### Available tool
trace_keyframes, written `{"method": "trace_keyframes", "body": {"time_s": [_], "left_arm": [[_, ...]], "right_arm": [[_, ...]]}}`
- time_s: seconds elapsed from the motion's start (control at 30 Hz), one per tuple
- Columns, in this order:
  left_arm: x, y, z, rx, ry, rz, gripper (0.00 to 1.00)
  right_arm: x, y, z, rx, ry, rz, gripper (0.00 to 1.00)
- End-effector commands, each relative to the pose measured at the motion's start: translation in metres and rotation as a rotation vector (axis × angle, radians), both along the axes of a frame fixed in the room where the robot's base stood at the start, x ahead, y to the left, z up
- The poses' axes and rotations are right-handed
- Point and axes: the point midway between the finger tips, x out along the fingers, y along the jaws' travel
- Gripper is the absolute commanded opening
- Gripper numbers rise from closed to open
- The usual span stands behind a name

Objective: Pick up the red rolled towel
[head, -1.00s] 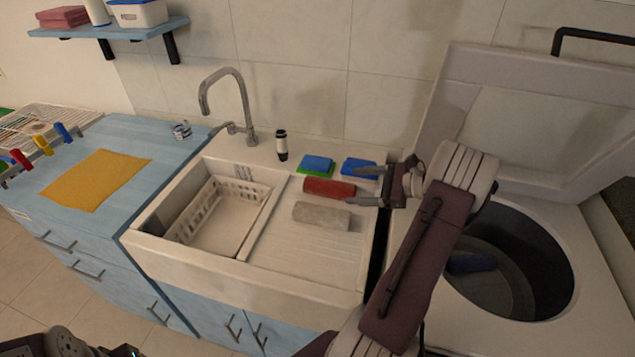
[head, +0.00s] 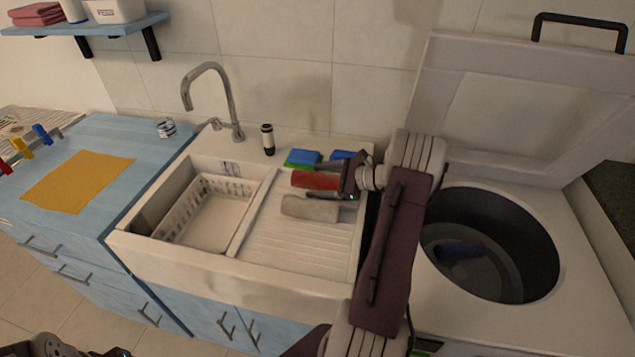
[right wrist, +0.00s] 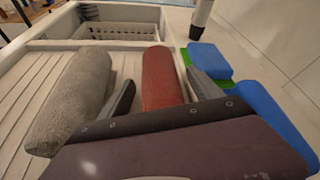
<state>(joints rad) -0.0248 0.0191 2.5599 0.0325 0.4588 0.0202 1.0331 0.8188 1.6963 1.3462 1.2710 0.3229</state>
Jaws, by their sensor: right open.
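The red rolled towel (head: 314,180) lies on the sink's ribbed drainboard, between a grey rolled towel and the sponges. It also shows in the right wrist view (right wrist: 161,78), lying lengthwise away from me. My right gripper (head: 325,182) is open at the towel's right end. In the right wrist view the fingers of my right gripper (right wrist: 160,90) stand on either side of the near part of the red towel, with the left finger between the red and grey towels. My left gripper is not clearly in view; only a dark part of my left arm shows at the bottom left.
The grey rolled towel (head: 310,208) lies close in front, also seen in the right wrist view (right wrist: 75,98). Blue and green sponges (head: 303,158) lie behind. A black-and-white bottle (head: 268,139) stands near the faucet (head: 232,105). An open washer (head: 575,265) is at right.

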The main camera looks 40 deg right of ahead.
Motion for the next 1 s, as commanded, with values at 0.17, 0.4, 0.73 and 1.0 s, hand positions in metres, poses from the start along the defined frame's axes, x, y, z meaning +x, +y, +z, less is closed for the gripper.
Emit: {"method": "trace_keyframes", "body": {"time_s": [0.17,0.4,0.73,1.0], "left_arm": [[0.0,0.0,0.0,0.0,0.0,0.0,0.73],[0.0,0.0,0.0,0.0,0.0,0.0,0.73],[0.0,0.0,0.002,0.0,0.0,0.0,0.73],[0.0,0.0,0.008,0.0,0.0,0.0,0.73]], "right_arm": [[0.0,0.0,0.0,0.0,0.0,-0.001,0.63],[0.0,0.0,0.0,0.0,0.0,-0.001,0.03],[0.0,-0.001,0.01,-0.003,-0.003,0.0,0.03],[-0.015,-0.014,0.054,-0.004,-0.002,-0.005,0.03]]}}
